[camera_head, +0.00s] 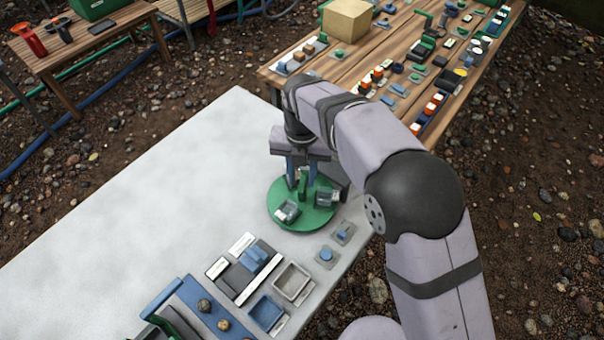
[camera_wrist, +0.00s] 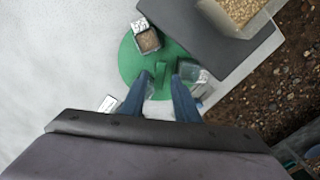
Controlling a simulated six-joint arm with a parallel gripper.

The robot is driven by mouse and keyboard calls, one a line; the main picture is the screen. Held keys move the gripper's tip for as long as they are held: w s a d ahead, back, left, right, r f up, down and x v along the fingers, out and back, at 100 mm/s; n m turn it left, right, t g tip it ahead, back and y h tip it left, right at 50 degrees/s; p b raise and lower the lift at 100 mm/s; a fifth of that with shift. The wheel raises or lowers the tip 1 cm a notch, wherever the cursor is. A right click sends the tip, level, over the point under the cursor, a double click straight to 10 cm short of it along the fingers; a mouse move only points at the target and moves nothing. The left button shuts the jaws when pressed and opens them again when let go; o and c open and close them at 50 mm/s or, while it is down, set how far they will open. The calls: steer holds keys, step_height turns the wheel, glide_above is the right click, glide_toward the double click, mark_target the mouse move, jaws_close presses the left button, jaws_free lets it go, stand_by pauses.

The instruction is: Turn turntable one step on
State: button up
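The turntable is a round green disc (camera_head: 281,219) on the pale tabletop, with an upright green handle (camera_head: 303,186) near its middle. Small square containers stand on it, one at front left (camera_head: 288,211) and one at right (camera_head: 325,197). In the wrist view, one container holding brown grains (camera_wrist: 149,41) sits near the disc's upper edge (camera_wrist: 128,62). My gripper (camera_head: 302,184) is over the disc, pointing down. Its two blue fingers are apart, one on each side of the handle, which also shows in the wrist view (camera_wrist: 162,78). Gaps show between handle and fingers.
A dark grey block with a tray of grains (camera_wrist: 236,12) stands close beside the disc. Small trays (camera_head: 292,282), blue parts and a blue rack (camera_head: 212,310) lie in front. The pale tabletop (camera_head: 170,190) left of the disc is clear. A crowded wooden table stands behind.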

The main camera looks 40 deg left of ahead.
steer(key=shift+r+p, duration=2.2)
steer(key=shift+r, duration=0.5)
steer(key=w+d+r+m, duration=0.1)
steer(key=w+d+m, duration=0.2)
steer(key=d+m, duration=0.45)
steer(key=w+d+r+m+p, duration=0.1)
steer(key=w+d+r+m, duration=0.1)
steer(key=d+m, duration=0.55)
steer(key=w+d+r+m, duration=0.1)
steer(key=w+d+m, duration=0.3)
steer(key=d, duration=0.6)
steer(key=s+d+m, duration=0.6)
steer(key=d+m, duration=0.4)
steer(key=m, duration=0.1)
steer(key=s+d+f+m+p, duration=0.1)
steer(key=s+d+m, duration=0.5)
steer(key=d+m, duration=0.4)
steer(key=shift+s+m, duration=0.25)
steer(key=shift+m, duration=0.75)
